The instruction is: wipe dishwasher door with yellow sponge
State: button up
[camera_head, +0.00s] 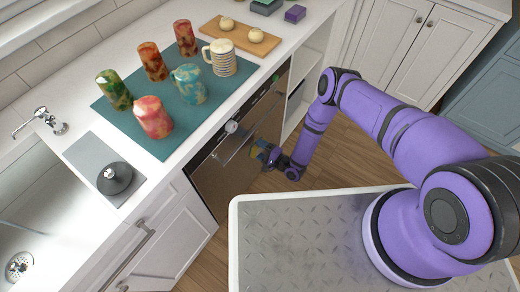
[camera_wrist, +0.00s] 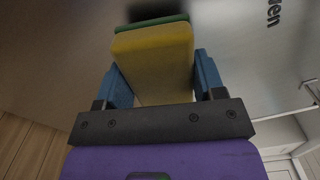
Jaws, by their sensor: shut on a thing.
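The dishwasher door (camera_head: 218,185) is a brownish metal front below the counter, with a bar handle near its top. In the wrist view the door (camera_wrist: 60,55) fills most of the background, with dark lettering at the upper right. My gripper (camera_wrist: 155,85) is shut on the yellow sponge (camera_wrist: 150,60), with one blue finger on each side. The sponge has a green layer at its far end, close to the door; I cannot tell for sure whether it touches. In the head view my gripper (camera_head: 265,155) and the sponge are small, in front of the door below the handle.
A teal mat (camera_head: 150,142) with several mugs lies on the counter above the dishwasher. A wooden board (camera_head: 240,38) with buns is behind it. A sink (camera_head: 40,215) and a grey mat with a dark lid (camera_head: 115,178) are at the left. Wooden floor (camera_head: 345,145) lies to the right.

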aim_at(260, 132)
jog(key=shift+x, duration=1)
dwell(0.3)
jog(key=shift+w+d, duration=1.2)
jog(key=shift+w, duration=0.15)
jog(key=shift+w+d+r, duration=0.1)
jog(key=shift+w+d, duration=0.4)
jog(key=shift+w, duration=0.3)
jog(key=shift+w+d, duration=0.5)
jog(key=shift+w, duration=0.3)
